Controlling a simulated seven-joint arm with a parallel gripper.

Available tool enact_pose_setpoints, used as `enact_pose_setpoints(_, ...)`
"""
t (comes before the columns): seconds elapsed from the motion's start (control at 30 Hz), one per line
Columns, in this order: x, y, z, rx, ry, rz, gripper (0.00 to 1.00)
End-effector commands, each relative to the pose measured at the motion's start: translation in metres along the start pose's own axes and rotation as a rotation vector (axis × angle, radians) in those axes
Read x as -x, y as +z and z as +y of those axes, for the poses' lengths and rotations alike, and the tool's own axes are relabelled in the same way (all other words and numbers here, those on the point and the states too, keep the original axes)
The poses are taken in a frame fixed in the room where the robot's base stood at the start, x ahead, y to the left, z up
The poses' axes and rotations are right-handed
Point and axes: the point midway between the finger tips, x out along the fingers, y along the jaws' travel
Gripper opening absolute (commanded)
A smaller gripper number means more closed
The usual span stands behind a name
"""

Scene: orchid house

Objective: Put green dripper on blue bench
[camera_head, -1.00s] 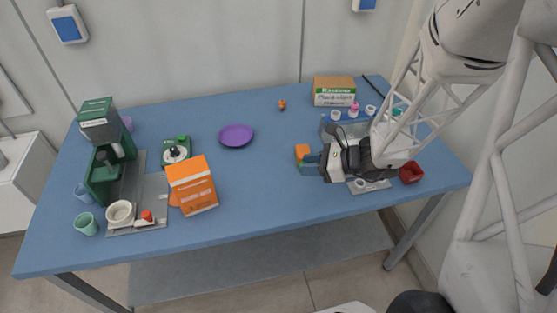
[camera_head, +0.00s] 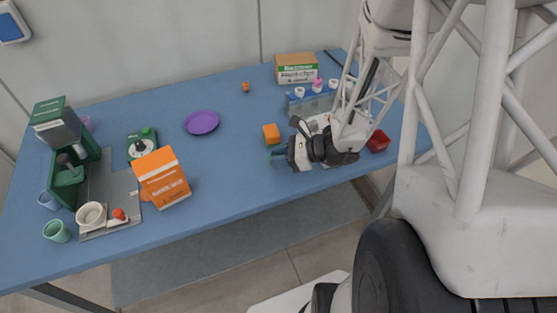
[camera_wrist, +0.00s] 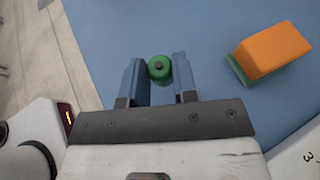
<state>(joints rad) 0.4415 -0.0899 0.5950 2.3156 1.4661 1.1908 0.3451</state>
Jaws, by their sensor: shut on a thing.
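The green dripper (camera_wrist: 159,68) is a small green round-topped piece with a dark centre, between the two blue fingers of my gripper (camera_wrist: 160,80) in the wrist view. My gripper is shut on it. In the head view my gripper (camera_head: 275,156) is low over the front right part of the blue bench (camera_head: 235,170), and the dripper is too small to make out there. The bench top (camera_wrist: 125,30) lies behind the dripper in the wrist view. I cannot tell whether the dripper touches the bench.
An orange and green sponge-like block (camera_head: 271,134) lies just beyond my gripper. A red tray (camera_head: 378,141) and a rack with small pots stand right. An orange box (camera_head: 161,177), purple plate (camera_head: 202,122) and coffee machine (camera_head: 70,150) are left. The bench middle is clear.

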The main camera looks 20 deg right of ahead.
Motion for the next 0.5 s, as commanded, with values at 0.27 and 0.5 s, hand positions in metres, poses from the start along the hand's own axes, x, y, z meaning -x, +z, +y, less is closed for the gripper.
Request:
enact_pose_setpoints(0.27, -0.007, -0.017, 0.000, 0.001, 0.000, 0.000, 0.05)
enact_pose_setpoints(0.5, -0.007, -0.017, 0.000, 0.002, 0.000, 0.000, 0.05)
